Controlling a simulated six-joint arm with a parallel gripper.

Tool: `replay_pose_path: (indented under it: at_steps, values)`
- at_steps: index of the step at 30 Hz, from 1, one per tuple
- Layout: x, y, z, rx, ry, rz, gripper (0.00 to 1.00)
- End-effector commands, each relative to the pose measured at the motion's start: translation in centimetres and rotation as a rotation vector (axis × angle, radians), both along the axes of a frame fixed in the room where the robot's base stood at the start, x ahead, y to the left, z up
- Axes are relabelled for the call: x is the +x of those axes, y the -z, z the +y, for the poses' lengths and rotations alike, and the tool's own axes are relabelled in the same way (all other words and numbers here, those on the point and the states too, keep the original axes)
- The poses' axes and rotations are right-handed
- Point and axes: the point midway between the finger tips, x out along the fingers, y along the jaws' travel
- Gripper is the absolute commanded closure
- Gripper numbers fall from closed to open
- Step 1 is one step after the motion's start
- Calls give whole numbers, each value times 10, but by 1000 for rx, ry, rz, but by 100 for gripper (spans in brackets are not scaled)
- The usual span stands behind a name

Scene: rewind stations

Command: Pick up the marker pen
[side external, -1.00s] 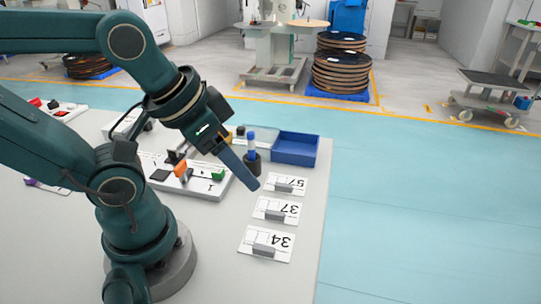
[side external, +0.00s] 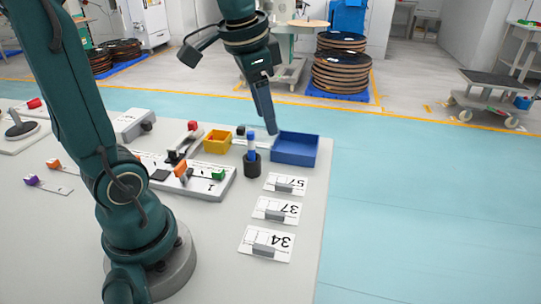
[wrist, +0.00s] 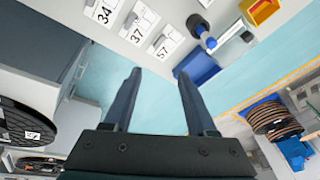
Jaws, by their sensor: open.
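The blue marker pen (side external: 251,143) stands upright in a black round holder (side external: 252,166) on the table. In the wrist view the pen (wrist: 209,41) and the holder (wrist: 196,24) show at the upper right, beyond the right finger. My gripper (side external: 272,132) points down in the side view, with its fingertips a little to the right of the pen's top, in front of the blue tray. In the wrist view my gripper (wrist: 159,75) has its two fingers wide apart and nothing between them. The pen's lower end is hidden in the holder.
A blue tray (side external: 296,162) is right of the holder and a yellow bin (side external: 217,147) is left. A white board with coloured switches (side external: 203,186) lies nearby. Several numbered cards (side external: 276,210) lie along the table's right side. Bare table (side external: 220,245) lies in front.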

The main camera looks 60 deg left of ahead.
Motion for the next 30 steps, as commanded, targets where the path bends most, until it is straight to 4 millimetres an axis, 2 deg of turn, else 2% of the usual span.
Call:
replay_pose_path:
  at_steps: [3, 6, 12, 18, 30]
  values:
    - [19, 14, 34, -14, -40, 84, 43]
    - [28, 30, 62, -34, -80, 142, 43]
    - [30, 60, 99, -83, -176, 222, 43]
    - [23, 77, 109, -107, -216, 256, 43]
    - [24, 120, 108, -106, -214, 254, 43]
